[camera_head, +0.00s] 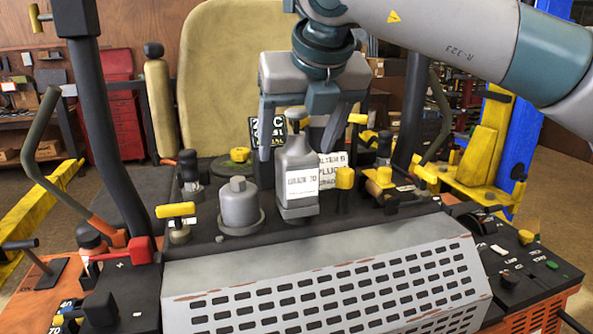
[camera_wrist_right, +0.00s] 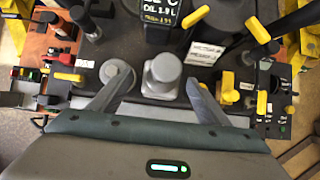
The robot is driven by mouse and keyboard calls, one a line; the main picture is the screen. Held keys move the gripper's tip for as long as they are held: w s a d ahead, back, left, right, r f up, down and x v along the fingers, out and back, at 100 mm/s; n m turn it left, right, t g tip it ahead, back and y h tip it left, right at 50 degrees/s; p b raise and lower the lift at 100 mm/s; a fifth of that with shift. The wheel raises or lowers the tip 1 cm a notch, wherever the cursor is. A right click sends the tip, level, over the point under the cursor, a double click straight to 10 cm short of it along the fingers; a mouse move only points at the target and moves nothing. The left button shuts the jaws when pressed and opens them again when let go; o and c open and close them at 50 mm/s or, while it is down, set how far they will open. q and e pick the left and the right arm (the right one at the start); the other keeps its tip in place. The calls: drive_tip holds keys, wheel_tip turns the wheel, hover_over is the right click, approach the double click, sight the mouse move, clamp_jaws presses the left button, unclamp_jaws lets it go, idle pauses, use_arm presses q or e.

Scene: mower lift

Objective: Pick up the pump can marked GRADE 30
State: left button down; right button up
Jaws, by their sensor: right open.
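A grey pump can (camera_head: 297,165) stands upright on the dark deck of the machine. Its white label reads GRADE and a number whose first digit is blurred. My right gripper (camera_head: 298,150) is open and points down over the can, one finger to each side of it; the pump head shows in front of the gripper body. In the right wrist view the can (camera_wrist_right: 163,72) lies between the two fingertips (camera_wrist_right: 159,78), with visible gaps on both sides. My left gripper is not in view.
A grey domed cap (camera_head: 239,205) stands close left of the can. Yellow-topped levers (camera_head: 344,180) stand close right, with a white sign (camera_head: 331,165) behind. A sloped perforated grey cover (camera_head: 330,275) lies in front. A yellow seat (camera_head: 215,80) rises behind.

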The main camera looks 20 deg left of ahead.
sight(297, 109)
drive_tip(key=p+x, duration=0.1)
drive_tip(key=x, duration=0.1)
drive_tip(key=shift+w+f, duration=0.2)
drive_tip(key=shift+w, duration=0.05)
drive_tip(key=shift+w+a+f+p, duration=0.1)
drive_tip(key=shift+f+p, duration=0.15)
drive_tip(key=shift+p, duration=0.05)
drive_tip(key=shift+c, duration=0.6)
drive_tip(key=shift+r, duration=0.1)
clamp_jaws()
drive_tip(key=shift+r, duration=0.15)
drive_tip(key=shift+r+b, duration=0.55)
drive_tip(key=shift+r, duration=0.05)
wheel_tip(297, 109, up, 7)
drive_tip(key=shift+f+b, duration=0.1)
drive_tip(key=shift+b, duration=1.15)
drive_tip(key=shift+r, duration=0.85)
